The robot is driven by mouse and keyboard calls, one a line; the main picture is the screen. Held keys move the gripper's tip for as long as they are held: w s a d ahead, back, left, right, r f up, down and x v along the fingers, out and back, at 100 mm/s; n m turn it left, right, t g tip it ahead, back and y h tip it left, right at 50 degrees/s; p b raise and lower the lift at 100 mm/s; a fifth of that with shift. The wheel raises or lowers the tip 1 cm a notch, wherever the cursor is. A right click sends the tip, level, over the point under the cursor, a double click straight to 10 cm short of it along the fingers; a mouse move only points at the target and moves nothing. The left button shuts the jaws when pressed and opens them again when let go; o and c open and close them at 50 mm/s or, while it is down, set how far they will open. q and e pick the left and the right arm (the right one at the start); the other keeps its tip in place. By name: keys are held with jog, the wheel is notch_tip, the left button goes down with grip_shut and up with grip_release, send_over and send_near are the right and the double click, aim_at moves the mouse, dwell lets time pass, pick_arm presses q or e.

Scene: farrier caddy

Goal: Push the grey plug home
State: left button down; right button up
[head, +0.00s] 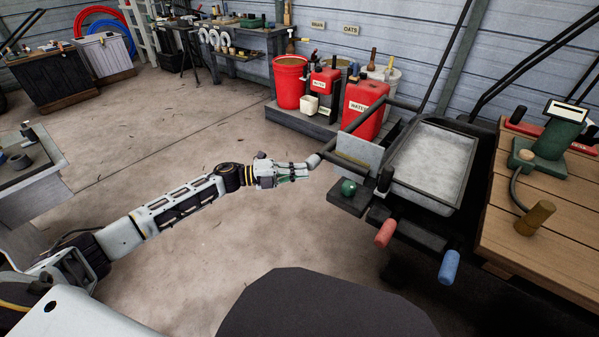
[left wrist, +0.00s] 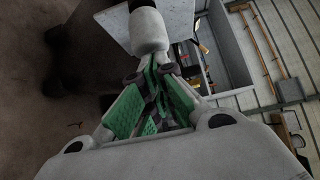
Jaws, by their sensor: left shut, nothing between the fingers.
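The grey plug (head: 314,160) is a light grey rounded cylinder sticking out from the left side of the caddy, by its light grey panel (head: 358,151). It also shows in the left wrist view (left wrist: 149,30), just beyond my fingertips. My left gripper (head: 306,172) is shut and empty, with green finger pads, pointing at the plug's outer end. The fingertips are very close to the plug; I cannot tell whether they touch it. How deep the plug sits is hidden. My right gripper is not in view.
The caddy's grey metal tray (head: 437,160) lies right of the plug. A green ball knob (head: 348,187), a red handle (head: 385,233) and a blue handle (head: 449,266) stick out in front. Red containers (head: 364,105) stand behind. A wooden bench (head: 500,225) is at right.

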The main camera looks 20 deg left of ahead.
aim_at(312, 162)
pick_arm(q)
jog(key=shift+w+d, duration=0.3)
jog(key=shift+w, duration=0.55)
jog(key=shift+w+d, duration=0.15)
jog(key=shift+w, duration=0.35)
jog(key=shift+r, duration=0.1)
